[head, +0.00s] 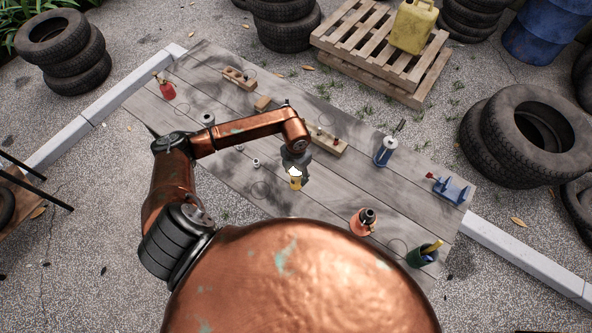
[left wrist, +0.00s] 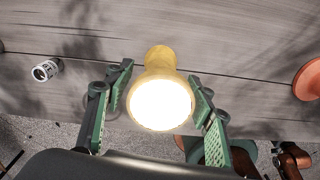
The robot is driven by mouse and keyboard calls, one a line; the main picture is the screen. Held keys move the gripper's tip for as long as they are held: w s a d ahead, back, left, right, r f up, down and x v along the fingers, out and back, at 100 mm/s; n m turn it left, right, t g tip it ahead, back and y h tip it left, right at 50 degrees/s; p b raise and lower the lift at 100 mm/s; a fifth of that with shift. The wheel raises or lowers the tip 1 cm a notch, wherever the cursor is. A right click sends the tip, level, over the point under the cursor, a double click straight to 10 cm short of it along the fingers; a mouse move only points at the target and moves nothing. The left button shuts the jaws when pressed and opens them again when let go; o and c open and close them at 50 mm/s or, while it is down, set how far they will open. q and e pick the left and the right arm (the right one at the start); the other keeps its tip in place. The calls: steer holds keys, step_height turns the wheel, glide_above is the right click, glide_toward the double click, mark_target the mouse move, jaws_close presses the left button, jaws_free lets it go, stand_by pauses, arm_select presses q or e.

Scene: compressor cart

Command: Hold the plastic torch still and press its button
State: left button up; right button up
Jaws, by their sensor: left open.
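The plastic torch (head: 295,182) is yellow with a bright white, lit-looking end. It appears to stand upright on the grey plank table, lit end up. In the left wrist view the torch (left wrist: 160,62) points its glowing end at the camera. My left gripper (head: 296,165) is over it from above, and its green fingers (left wrist: 160,82) are open on either side of the torch. Gaps show between fingers and torch, so it is not gripped. The button cannot be made out.
On the table (head: 225,185) are an orange-red pot-like item (head: 362,223), a green cup (head: 422,256), a blue-and-white cylinder (head: 385,152), a blue vise-like tool (head: 452,190) and a small white cylinder (left wrist: 46,69). Bare planks surround the torch.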

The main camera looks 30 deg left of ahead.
mark_target(296, 179)
arm_select(q)
steer(key=shift+f, duration=2.25)
arm_select(e)
steer(key=shift+w+r, duration=0.1)
steer(key=shift+w, duration=0.05)
arm_select(q)
jaws_close()
arm_select(e)
steer(key=shift+a, duration=0.1)
jaws_close()
stand_by(1.0)
